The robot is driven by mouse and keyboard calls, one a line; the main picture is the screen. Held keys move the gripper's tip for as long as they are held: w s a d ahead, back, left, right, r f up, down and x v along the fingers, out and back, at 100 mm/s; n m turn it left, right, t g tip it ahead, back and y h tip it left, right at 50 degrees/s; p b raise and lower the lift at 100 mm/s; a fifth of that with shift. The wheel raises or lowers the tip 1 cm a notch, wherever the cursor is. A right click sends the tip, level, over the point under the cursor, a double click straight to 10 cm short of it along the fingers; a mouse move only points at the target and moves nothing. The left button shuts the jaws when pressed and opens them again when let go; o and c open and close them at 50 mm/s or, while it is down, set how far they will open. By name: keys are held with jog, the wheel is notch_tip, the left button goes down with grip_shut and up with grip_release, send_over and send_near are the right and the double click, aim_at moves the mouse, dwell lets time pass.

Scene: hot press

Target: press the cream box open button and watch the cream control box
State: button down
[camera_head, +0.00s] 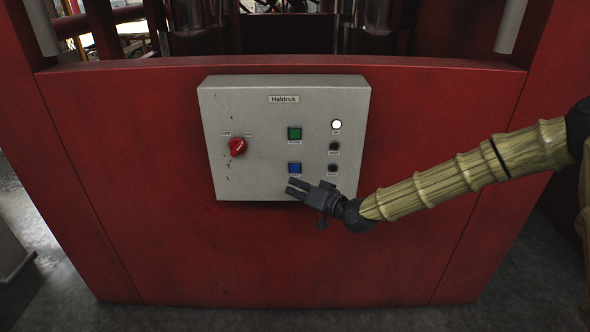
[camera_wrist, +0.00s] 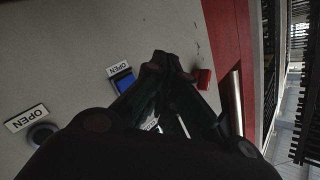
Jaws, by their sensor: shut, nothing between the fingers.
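The cream control box (camera_head: 250,110) is fixed to the red press front and carries a "Haldruk" plate. Its blue button (camera_head: 294,168) sits low in the middle; in the wrist view the blue button (camera_wrist: 124,83) has an "OPEN" label beside it. A green button (camera_head: 294,133) is above it. A red knob (camera_head: 237,147) is on the left. On the right, the top lamp (camera_head: 336,124) glows white and two lamps below are dark. My gripper (camera_head: 293,187) is shut and empty, just below the blue button. Whether it touches the box is unclear.
The red panel (camera_head: 250,260) around the box is clear. A red ledge (camera_head: 280,63) runs above the box, with metal columns and press parts behind it. In the wrist view, a metal bar (camera_wrist: 237,100) stands beyond the red knob.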

jog(key=shift+s, duration=0.75)
jog(key=s+d+f+m+g+h, duration=0.1)
jog(key=s+d+f+g+h, duration=0.15)
jog(key=s+f, duration=1.05)
jog(key=s+d+f+g+h, duration=0.2)
jog(key=s+f+g+h, duration=0.15)
jog(key=s+f, duration=1.05)
jog(key=s+d+f+g+h, duration=0.2)
jog(key=s+d+f, duration=0.2)
jog(key=s+d, duration=0.5)
jog(key=s+d+f+m+g+h, duration=0.1)
jog(key=s+d+f+g+h, duration=0.2)
jog(key=s+d, duration=0.6)
jog(key=s+f, duration=0.2)
jog(key=s, duration=0.2)
jog(key=shift+s+f+g+h, duration=0.2)
jog(key=shift+g+h, duration=0.1)
jog(key=c, duration=2.2)
grip_release()
